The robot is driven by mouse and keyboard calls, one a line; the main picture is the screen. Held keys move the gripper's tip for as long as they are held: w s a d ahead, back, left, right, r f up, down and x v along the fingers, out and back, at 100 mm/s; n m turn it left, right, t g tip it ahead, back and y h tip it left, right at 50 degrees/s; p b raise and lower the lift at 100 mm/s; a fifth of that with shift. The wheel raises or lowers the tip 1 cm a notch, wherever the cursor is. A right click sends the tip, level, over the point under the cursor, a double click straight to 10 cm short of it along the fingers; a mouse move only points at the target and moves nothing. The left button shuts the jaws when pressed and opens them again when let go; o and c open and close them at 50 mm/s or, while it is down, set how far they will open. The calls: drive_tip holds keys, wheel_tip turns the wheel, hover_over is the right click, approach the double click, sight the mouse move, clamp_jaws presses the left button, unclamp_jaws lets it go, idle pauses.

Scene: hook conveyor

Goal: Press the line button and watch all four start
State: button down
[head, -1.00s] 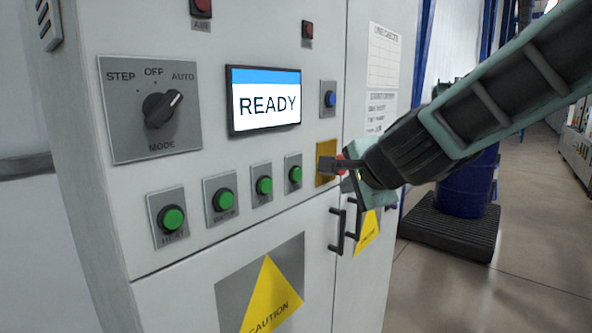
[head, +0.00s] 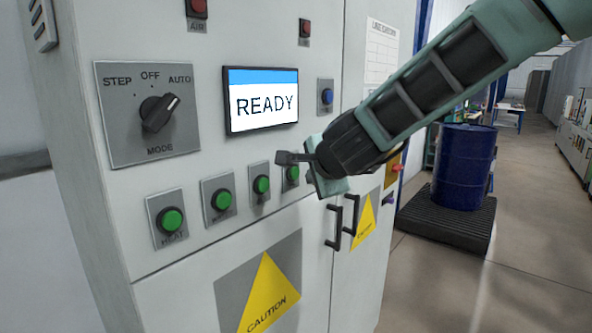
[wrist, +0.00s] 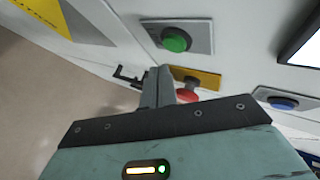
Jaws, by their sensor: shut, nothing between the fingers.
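The grey control cabinet carries a row of green buttons: one labelled HEAT (head: 171,221), a second (head: 222,199), a third (head: 261,184) and a rightmost one (head: 292,173). A blue button (head: 326,96) sits right of the screen (head: 262,100), which reads READY. My gripper (head: 285,157) is shut and empty, its tips near the rightmost green button and partly overlapping it in the head view; contact cannot be told. In the wrist view a green button (wrist: 176,40), a red button on a yellow plate (wrist: 188,94) and the blue button (wrist: 283,103) show beyond the fingers (wrist: 155,88).
The mode knob (head: 158,113) points toward AUTO. Two red fittings (head: 197,8) are at the top. Black door handles (head: 337,227) stick out below my gripper. A blue drum (head: 463,166) stands on a black pallet (head: 440,224) at right; floor beyond is open.

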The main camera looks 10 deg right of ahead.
drive_tip(key=shift+w+a, duration=0.3)
drive_tip(key=shift+w, duration=0.1)
idle(1.9)
drive_tip(key=shift+w+a+p, duration=0.25)
drive_tip(key=shift+w+p, duration=0.1)
drive_tip(key=shift+w+a, duration=0.25)
drive_tip(key=shift+w, duration=0.1)
idle(0.8)
drive_tip(key=shift+s+d, duration=0.45)
drive_tip(key=shift+s, duration=0.25)
drive_tip(key=shift+d, duration=0.1)
drive_tip(key=s+d, duration=0.1)
drive_tip(key=s, duration=0.1)
drive_tip(key=s+d+b, duration=0.1)
drive_tip(key=s, duration=0.1)
drive_tip(key=shift+d, duration=0.4)
